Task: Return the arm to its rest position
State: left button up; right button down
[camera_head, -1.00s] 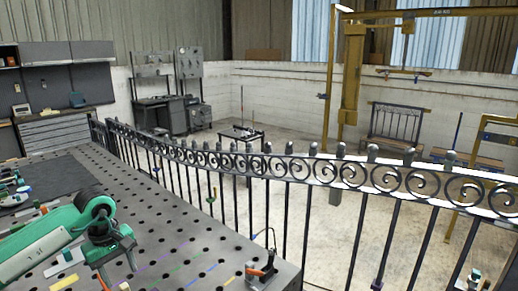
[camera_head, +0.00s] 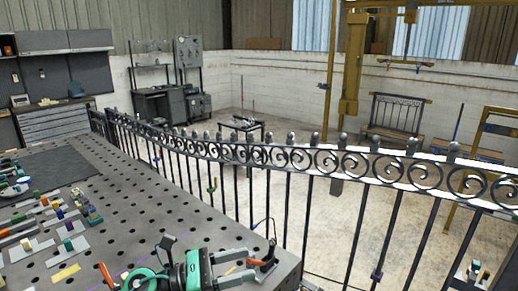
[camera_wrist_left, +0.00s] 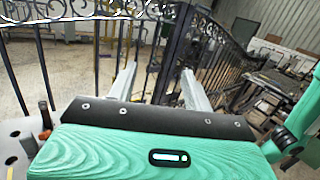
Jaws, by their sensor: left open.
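My left gripper (camera_head: 246,266) is at the bottom centre of the head view, low over the near part of the perforated table. Its two grey fingers point right and are apart, with nothing visible between them. In the left wrist view the same fingers (camera_wrist_left: 158,72) stand apart, with the scroll gate (camera_wrist_left: 150,12) beyond them. My right gripper is not in view.
The perforated table (camera_head: 130,200) fills the lower left. A toggle clamp with an orange handle (camera_head: 262,262) stands near the fingertips. Small coloured blocks and plates (camera_head: 68,246) lie at the left. A yellow post frame (camera_head: 353,65) stands beyond the gate.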

pick_arm(q)
jog(key=w+a+n+t+y, duration=0.2)
jog(key=a+n+t+y, duration=0.4)
jog(key=n+t, duration=1.15)
jog(key=s+a+f+n+g+y, duration=0.3)
jog(key=a+f+n+g+y, duration=0.55)
jog(key=n, duration=1.15)
jog(key=s+a+f+n+g+y, duration=0.2)
jog(key=s+f+n+g, duration=0.3)
jog(key=s+f, duration=0.55)
jog(key=s+a+f+n+g+y, duration=0.2)
jog(key=s+f+n+g, duration=0.5)
jog(key=s, duration=0.7)
notch_tip(320, 180, down, 38)
jog(key=m+b, duration=0.2)
jog(key=b, duration=0.3)
jog(key=s+a+f+b, duration=0.1)
jog(key=s+f+b, duration=0.1)
jog(key=s+f, duration=0.7)
jog(key=s+a+f+b, duration=0.2)
jog(key=s+f, duration=0.8)
jog(key=f, duration=0.5)
jog(key=shift+a+g+b, duration=0.2)
jog(key=shift+g+b, duration=0.1)
jog(key=shift+b, duration=0.2)
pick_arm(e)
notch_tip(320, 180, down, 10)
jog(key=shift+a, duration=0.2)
